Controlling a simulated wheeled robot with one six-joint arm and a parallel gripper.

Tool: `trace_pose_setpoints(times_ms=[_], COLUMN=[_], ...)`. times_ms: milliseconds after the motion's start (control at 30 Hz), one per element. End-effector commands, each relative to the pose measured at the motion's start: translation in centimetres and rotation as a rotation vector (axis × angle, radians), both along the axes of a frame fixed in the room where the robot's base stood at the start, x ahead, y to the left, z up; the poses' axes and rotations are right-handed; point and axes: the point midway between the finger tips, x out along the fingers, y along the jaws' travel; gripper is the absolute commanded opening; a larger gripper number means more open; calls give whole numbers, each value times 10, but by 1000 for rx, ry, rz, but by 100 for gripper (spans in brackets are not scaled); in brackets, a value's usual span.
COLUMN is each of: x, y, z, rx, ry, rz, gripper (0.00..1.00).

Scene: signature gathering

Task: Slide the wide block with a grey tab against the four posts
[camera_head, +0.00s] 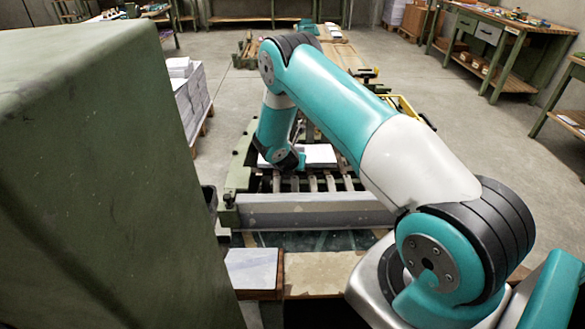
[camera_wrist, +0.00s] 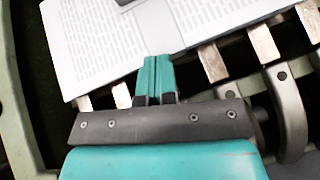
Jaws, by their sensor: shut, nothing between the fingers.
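The wide block (camera_wrist: 95,50) is a white, printed stack of pages with a grey tab (camera_wrist: 160,28) across its middle. It lies on pale slats in the wrist view, cut off by the top edge. In the head view the block (camera_head: 320,154) lies on a slatted rack, partly behind my arm. My gripper (camera_wrist: 155,62) is shut and empty, with its teal fingers at the block's near edge, by the tab. I cannot tell whether they touch it. I cannot make out the four posts for certain.
Curved grey arms (camera_wrist: 289,112) stand at the right of the slats in the wrist view. A grey beam (camera_head: 300,211) runs along the rack's front. Paper stacks (camera_head: 187,100) stand left behind a large green housing (camera_head: 95,170). A workbench (camera_head: 505,35) stands at the back right.

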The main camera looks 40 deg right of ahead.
Motion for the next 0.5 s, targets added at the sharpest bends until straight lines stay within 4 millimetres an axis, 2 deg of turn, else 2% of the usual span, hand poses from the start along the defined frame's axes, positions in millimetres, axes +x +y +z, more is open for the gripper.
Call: trace_pose_setpoints(times_ms=[33,333,500], x=[2,1,-6], y=[-5,-7,6], z=[0,4,24], rx=[-5,-9,-8], ry=[-5,-8,-5], rz=[-5,-9,-5], gripper=[0,0,0])
